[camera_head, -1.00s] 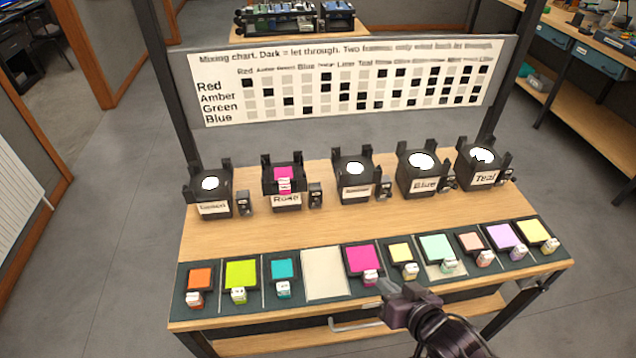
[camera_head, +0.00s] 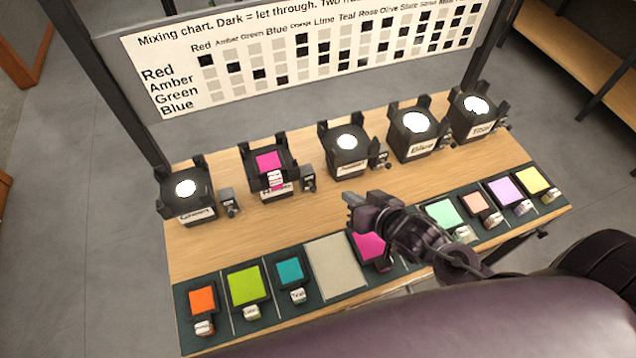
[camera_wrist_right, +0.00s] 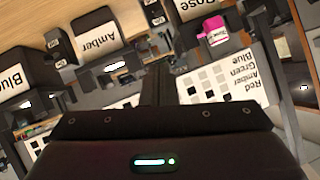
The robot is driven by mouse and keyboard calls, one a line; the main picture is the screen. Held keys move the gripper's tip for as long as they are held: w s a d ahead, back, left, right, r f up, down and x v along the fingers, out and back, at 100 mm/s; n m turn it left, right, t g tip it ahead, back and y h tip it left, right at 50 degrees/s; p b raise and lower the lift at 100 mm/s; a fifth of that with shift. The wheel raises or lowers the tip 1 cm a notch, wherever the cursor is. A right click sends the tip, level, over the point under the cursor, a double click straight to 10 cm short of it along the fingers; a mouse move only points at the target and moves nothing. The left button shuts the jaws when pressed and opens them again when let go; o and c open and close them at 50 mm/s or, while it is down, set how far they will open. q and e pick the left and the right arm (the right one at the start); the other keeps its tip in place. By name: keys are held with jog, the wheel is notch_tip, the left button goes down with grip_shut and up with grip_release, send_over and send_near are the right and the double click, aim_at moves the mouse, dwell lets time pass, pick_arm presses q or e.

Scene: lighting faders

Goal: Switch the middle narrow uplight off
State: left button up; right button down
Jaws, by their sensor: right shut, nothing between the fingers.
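Five black uplights stand in a row on the wooden bench. The middle one (camera_head: 345,150) has a bright white top and a label that reads Amber in the right wrist view (camera_wrist_right: 97,38). Its small switch box (camera_head: 378,156) stands at its right side; in the right wrist view the box (camera_wrist_right: 56,44) is left of the label. My right gripper (camera_head: 350,203) is shut and empty, in front of the middle uplight and apart from the switch box. Its fingers (camera_wrist_right: 155,85) also show in the right wrist view. My left gripper is out of view.
The Rose uplight (camera_head: 268,172) carries a pink frame; the Blue uplight (camera_head: 416,128) stands on the other side. Coloured frames, such as the lime one (camera_head: 244,285), lie along the front strip. A mixing chart (camera_head: 300,60) stands behind. Bare bench (camera_head: 225,240) lies between lights and strip.

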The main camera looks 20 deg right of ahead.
jog(key=w, duration=0.1)
jog(key=p, duration=0.2)
send_near(312, 186)
jog(key=w+r, duration=0.2)
jog(key=w, duration=0.2)
jog(key=shift+w+a+f, duration=0.2)
jog(key=shift+f, duration=0.55)
jog(key=shift+w+a+f, duration=0.15)
jog(key=shift+w+f, duration=0.05)
jog(key=shift+f, duration=0.55)
jog(key=shift+w+a+f, duration=0.2)
jog(key=shift+f, duration=0.55)
